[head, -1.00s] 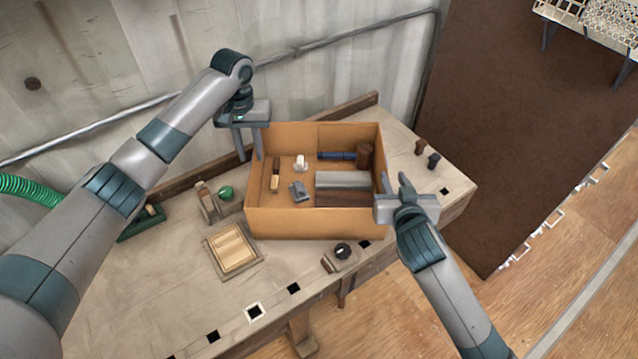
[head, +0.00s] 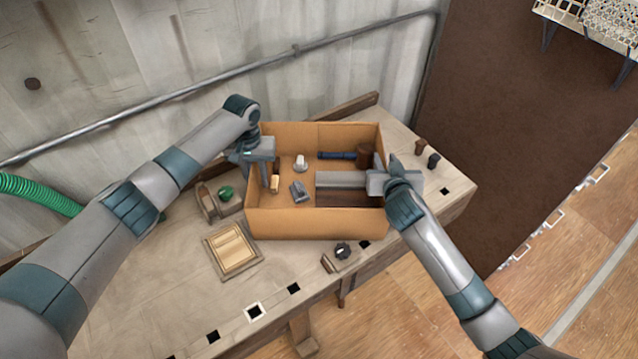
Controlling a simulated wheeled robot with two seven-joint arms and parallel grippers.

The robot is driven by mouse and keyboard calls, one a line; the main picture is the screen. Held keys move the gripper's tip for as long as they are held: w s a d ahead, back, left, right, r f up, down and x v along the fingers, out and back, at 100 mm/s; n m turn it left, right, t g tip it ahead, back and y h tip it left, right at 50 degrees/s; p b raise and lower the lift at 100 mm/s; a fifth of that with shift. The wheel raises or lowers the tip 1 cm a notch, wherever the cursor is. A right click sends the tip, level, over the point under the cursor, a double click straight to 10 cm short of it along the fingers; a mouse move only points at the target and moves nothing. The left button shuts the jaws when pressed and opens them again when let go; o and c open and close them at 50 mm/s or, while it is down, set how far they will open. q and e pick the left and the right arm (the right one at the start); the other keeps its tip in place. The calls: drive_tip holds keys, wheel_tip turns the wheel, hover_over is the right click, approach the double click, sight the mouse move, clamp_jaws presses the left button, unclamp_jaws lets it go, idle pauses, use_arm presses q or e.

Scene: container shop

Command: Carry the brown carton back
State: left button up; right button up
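The brown carton (head: 290,222) is an open-topped box standing on the workbench, with tools and blocks inside. My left gripper (head: 258,178) is at the carton's left wall, pointing down. One finger shows inside the wall, with a gap to it, so it looks open; the outer finger is mostly hidden. My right gripper (head: 379,172) is at the carton's right wall. A finger shows at the inner side of that wall; the other is hidden by the gripper body, so I cannot tell whether it grips. The carton rests on the bench top.
The workbench (head: 160,290) also bears a wooden tray (head: 232,249), a green-topped item (head: 225,193), a block with a black knob (head: 342,251) and two dark pegs (head: 433,160) at the right. The corrugated wall (head: 330,80) stands close behind.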

use_arm(q)
clamp_jaws()
use_arm(e)
clamp_jaws()
use_arm(q)
drive_tip(key=shift+w+r, duration=0.1)
drive_tip(key=shift+r, duration=0.05)
use_arm(e)
drive_tip(key=shift+r, duration=0.15)
use_arm(q)
drive_tip(key=shift+r, duration=0.1)
use_arm(e)
drive_tip(key=shift+w+r, duration=0.1)
